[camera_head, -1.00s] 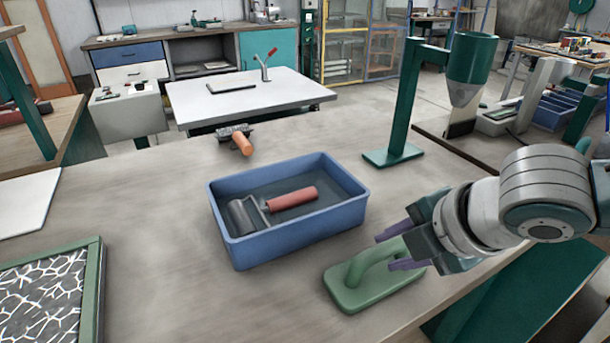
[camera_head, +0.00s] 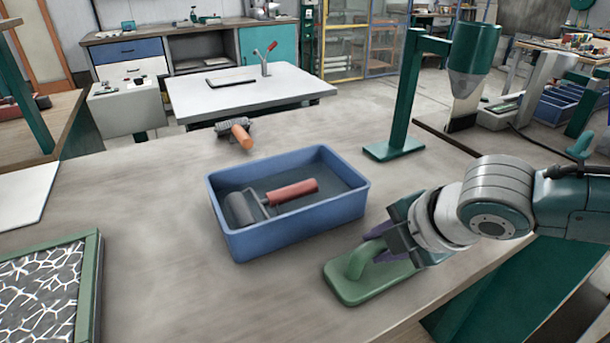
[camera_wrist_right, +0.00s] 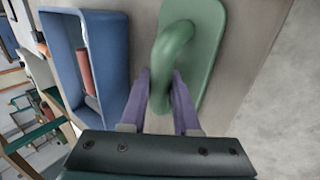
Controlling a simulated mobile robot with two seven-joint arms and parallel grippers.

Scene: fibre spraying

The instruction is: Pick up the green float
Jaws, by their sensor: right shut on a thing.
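The green float (camera_head: 365,279) is a flat green plate with an arched handle on top. It lies on the workbench at the front right, to the right of and in front of the blue tray. My right gripper (camera_head: 372,249) is at the float's handle, its purple fingers shut on it. In the right wrist view the float (camera_wrist_right: 205,45) is at the top, with its handle between the fingertips of my right gripper (camera_wrist_right: 162,78). The float appears to rest flat on the bench. My left gripper is not in view.
The blue tray (camera_head: 300,229), holding a roller with a red handle (camera_head: 292,191), stands just left of the float. A green stand with a funnel (camera_head: 472,48) is behind. An orange-handled tool (camera_head: 241,136) lies farther back. A green-framed panel (camera_head: 92,300) is at front left.

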